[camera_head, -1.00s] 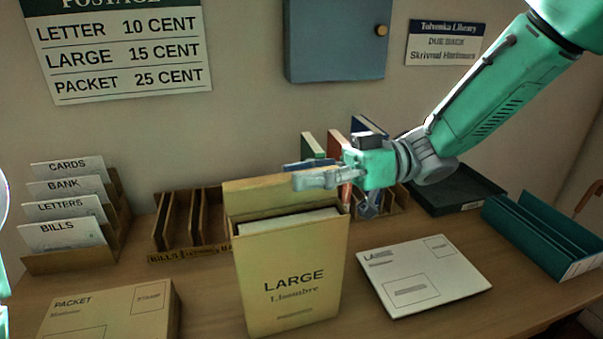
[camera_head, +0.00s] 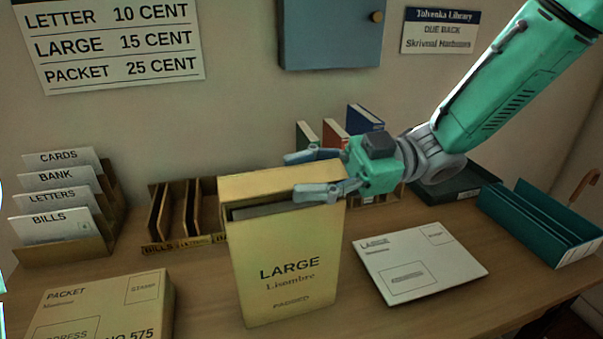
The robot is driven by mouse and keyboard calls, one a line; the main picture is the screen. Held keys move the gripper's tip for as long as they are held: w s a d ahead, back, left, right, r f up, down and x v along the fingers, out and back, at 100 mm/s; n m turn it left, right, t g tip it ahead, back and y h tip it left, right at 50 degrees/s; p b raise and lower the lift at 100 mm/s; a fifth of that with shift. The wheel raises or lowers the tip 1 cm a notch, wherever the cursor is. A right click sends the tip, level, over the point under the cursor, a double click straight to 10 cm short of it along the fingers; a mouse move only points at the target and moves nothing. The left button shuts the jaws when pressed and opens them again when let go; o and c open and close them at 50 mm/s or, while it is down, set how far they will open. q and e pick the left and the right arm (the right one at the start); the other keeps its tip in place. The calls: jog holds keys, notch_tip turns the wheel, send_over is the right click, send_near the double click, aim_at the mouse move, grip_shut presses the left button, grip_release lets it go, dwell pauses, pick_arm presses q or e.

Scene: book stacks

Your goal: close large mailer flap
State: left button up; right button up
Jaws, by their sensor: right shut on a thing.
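The large mailer (camera_head: 284,265) is a tan upright box marked "LARGE" in the middle of the desk. Its flap (camera_head: 262,184) stands up along the back edge of the top opening, and the dark opening shows in front of it. My right gripper (camera_head: 308,174) comes in from the right at the flap's right end. One finger is behind the flap and the other in front, shut on it. The front finger hides part of the opening. My left gripper is not in view; only slivers of my left arm show at the left edge.
A flat white envelope (camera_head: 421,263) lies right of the mailer, and a packet box (camera_head: 98,308) lies front left. Card holders (camera_head: 60,252) and a wooden sorter (camera_head: 184,242) stand behind to the left. A teal tray (camera_head: 540,222) is at right.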

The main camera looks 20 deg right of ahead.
jog(key=shift+s+f, duration=0.1)
jog(key=shift+f, duration=0.1)
dwell(0.3)
jog(key=o, duration=1.1)
jog(key=shift+c, duration=0.2)
jog(key=shift+d+r, duration=0.1)
jog(key=shift+d, duration=0.3)
jog(key=d, duration=1.1)
jog(key=shift+w+d, duration=0.2)
jog(key=shift+w, duration=0.2)
